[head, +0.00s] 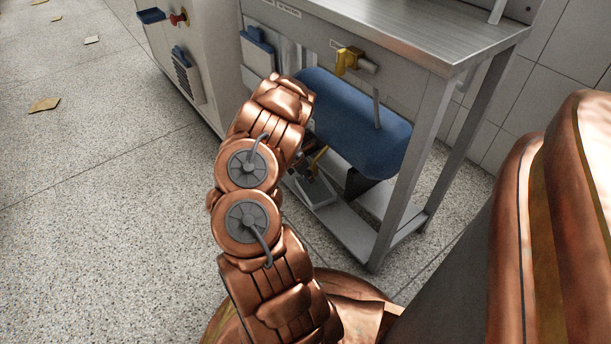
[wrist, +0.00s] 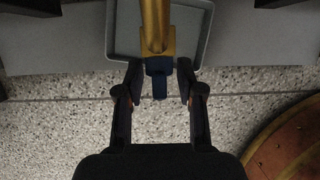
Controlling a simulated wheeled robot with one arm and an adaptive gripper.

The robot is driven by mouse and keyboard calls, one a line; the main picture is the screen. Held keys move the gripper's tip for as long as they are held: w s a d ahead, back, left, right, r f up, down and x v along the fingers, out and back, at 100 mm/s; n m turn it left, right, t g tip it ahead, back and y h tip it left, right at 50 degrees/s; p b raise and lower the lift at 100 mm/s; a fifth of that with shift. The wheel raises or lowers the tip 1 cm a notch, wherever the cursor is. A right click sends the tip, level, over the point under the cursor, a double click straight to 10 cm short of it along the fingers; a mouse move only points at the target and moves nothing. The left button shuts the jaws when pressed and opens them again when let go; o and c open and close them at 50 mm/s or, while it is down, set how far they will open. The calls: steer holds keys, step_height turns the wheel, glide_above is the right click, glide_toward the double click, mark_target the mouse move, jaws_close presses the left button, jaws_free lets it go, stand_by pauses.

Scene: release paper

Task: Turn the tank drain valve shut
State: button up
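A blue tank (head: 360,125) sits under the steel bench in the head view. A brass pipe (head: 320,155) shows below it, partly hidden by my arm. In the wrist view, the brass pipe (wrist: 156,25) ends in a dark blue valve piece (wrist: 159,68) with a narrow tab pointing towards my gripper. My gripper (wrist: 159,72) is open, with one finger on each side of the blue piece. Small gaps seem to show beside it, and I cannot tell whether a finger touches. In the head view my gripper is small and mostly hidden behind my arm.
A grey tray (wrist: 111,38) lies below the pipe. The bench (head: 400,35) has a front leg (head: 411,165) to the right of my arm. Scraps (head: 44,105) lie on the open floor at left.

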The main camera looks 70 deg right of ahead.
jaws_close()
steer(key=shift+w+f+g+b, duration=0.15)
steer(key=shift+g+b, duration=0.35)
steer(key=shift+b, duration=0.25)
stand_by(0.6)
steer(key=shift+y, duration=0.4)
steer(key=shift+n+g+y+b, duration=0.5)
steer(key=shift+g+y+b, duration=0.1)
steer(key=shift+g+b, duration=0.75)
steer(key=shift+d, duration=0.1)
steer(key=shift+n+g+y, duration=0.4)
steer(key=shift+g+y, duration=0.3)
steer(key=shift+g, duration=0.95)
steer(key=shift+d+g+y, duration=0.1)
steer(key=shift+g+y, duration=0.2)
steer(key=shift+g, duration=0.3)
